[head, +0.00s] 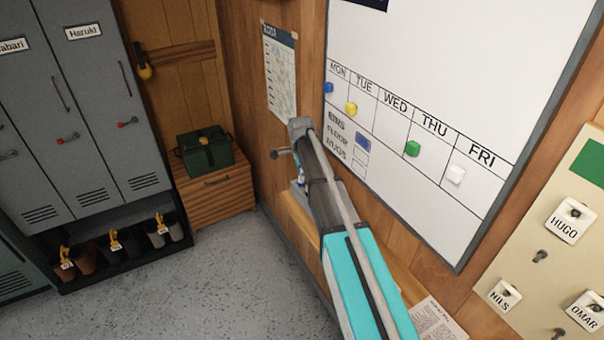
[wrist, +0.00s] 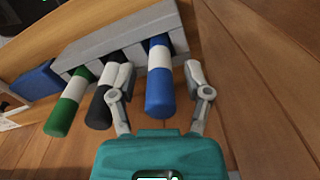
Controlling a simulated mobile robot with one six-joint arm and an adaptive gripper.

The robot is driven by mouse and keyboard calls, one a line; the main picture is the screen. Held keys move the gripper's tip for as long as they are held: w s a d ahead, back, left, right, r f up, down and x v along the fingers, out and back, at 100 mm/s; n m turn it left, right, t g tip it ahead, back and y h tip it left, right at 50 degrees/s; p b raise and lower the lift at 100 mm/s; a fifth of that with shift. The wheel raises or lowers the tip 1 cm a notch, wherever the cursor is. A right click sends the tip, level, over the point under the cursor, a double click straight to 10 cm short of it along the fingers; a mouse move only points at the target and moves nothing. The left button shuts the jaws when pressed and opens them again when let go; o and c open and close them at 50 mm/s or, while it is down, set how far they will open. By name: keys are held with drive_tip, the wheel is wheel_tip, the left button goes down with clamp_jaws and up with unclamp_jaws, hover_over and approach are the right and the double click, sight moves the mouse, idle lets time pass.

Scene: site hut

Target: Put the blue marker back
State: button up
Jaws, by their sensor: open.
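The blue marker (wrist: 159,85), with a white band, shows in the wrist view at the right end of a grey holder (wrist: 112,42). Its far end meets a slot of the holder. How deep it sits there I cannot tell. My gripper (wrist: 159,76) is open, with one finger on each side of the blue marker and a visible gap at each side. A black marker (wrist: 101,105) and a green marker (wrist: 66,108) sit in the holder to its left. In the head view my arm hides most of the holder, and I cannot make out the gripper.
A blue block (wrist: 36,82) lies left of the holder. The whiteboard (head: 480,70) hangs on the wooden wall, with coloured magnets on it. A ledge (head: 400,276) with a paper (head: 436,322) runs below. A green box (head: 205,150) stands on a wooden chest (head: 215,195). The floor (head: 200,290) is clear.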

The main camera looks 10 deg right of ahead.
drive_tip(key=shift+r, duration=0.1)
wheel_tip(320, 180, up, 12)
drive_tip(key=p, duration=1.2)
drive_tip(key=shift+r, duration=0.1)
idle(0.7)
drive_tip(key=s+n, duration=1.8)
drive_tip(key=s, duration=1.1)
drive_tip(key=shift+d, duration=0.2)
drive_tip(key=shift+s, duration=0.1)
wheel_tip(320, 180, down, 10)
drive_tip(key=b, duration=0.9)
drive_tip(key=shift+r, duration=0.2)
